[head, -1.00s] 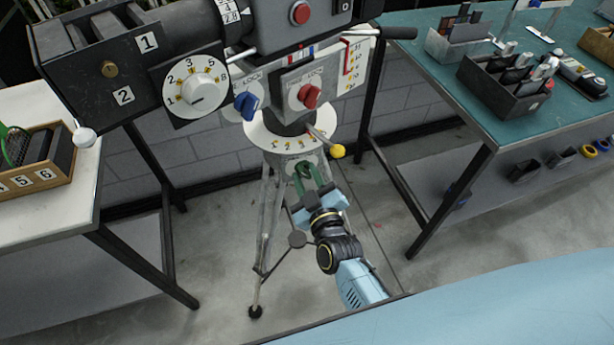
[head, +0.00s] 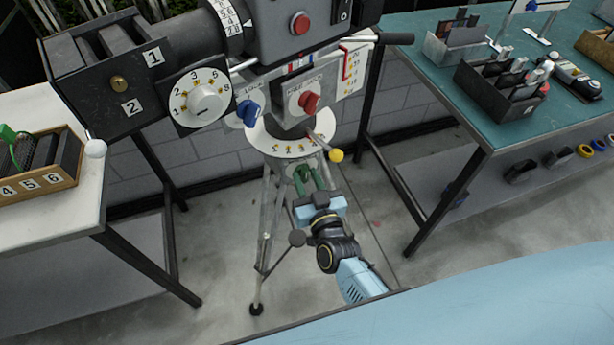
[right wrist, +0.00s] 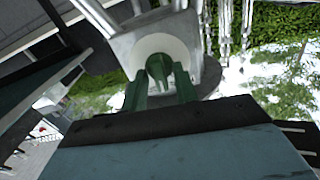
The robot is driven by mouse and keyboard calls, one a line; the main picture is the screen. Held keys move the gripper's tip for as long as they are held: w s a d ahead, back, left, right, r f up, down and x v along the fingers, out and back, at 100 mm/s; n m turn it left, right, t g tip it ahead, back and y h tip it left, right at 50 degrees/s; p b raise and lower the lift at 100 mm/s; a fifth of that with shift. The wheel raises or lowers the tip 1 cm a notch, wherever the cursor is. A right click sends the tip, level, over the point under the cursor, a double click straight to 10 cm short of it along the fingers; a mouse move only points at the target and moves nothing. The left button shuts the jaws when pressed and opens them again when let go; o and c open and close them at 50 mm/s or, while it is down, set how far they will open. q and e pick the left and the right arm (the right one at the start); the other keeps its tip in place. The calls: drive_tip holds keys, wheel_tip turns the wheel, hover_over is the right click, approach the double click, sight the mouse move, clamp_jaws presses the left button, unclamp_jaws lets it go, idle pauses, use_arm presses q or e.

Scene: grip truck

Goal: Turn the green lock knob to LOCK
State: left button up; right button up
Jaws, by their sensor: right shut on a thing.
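The green lock knob (head: 301,172) sits on a pale round plate below the camera head, at the top of the tripod, under the white dial ring. It also shows in the right wrist view (right wrist: 159,67), on the white round face of a grey housing. My right gripper (head: 312,178) reaches up to it from below, its two green fingers on either side of the knob. In the right wrist view the fingers (right wrist: 160,90) are closed on the knob. LOCK lettering by this knob cannot be read. My left gripper is out of view.
Above are a red knob (head: 308,103), a blue knob (head: 248,113) and a white numbered dial (head: 200,97). A yellow-tipped lever (head: 336,155) sticks out close above my right gripper. A white table (head: 75,205) stands left and a teal bench (head: 495,95) right. Tripod legs stand below.

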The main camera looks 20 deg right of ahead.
drive_tip(key=m, duration=0.2)
drive_tip(key=shift+m, duration=0.3)
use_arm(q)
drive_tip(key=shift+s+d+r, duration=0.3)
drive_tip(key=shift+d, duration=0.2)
use_arm(e)
drive_tip(key=shift+m, duration=1.1)
